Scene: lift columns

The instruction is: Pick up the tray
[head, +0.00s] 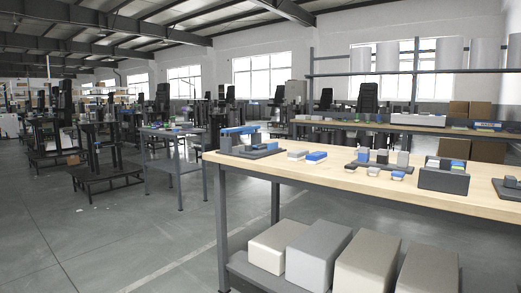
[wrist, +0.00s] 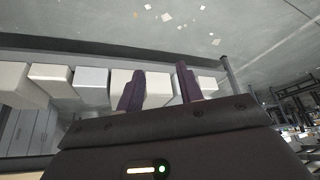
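Several dark grey flat trays lie on the wooden workbench (head: 300,174) in the head view; I cannot tell which one the task means. One tray (head: 265,153) at the left end carries a blue-topped device and small blocks. Another tray (head: 377,168) in the middle holds grey, white and blue blocks. A third tray (head: 508,189) is partly cut off at the right edge. My gripper (wrist: 160,69) shows only in the wrist view, its two dark purple fingers apart with nothing held between them. No tray is clearly visible there.
A dark bin (head: 443,181) with coloured blocks stands on the bench, and small blue and white boxes (head: 316,157) lie between the trays. Large pale boxes (head: 317,252) fill the lower shelf. Open floor (head: 110,235) lies left of the bench. A second bench (head: 400,127) stands behind.

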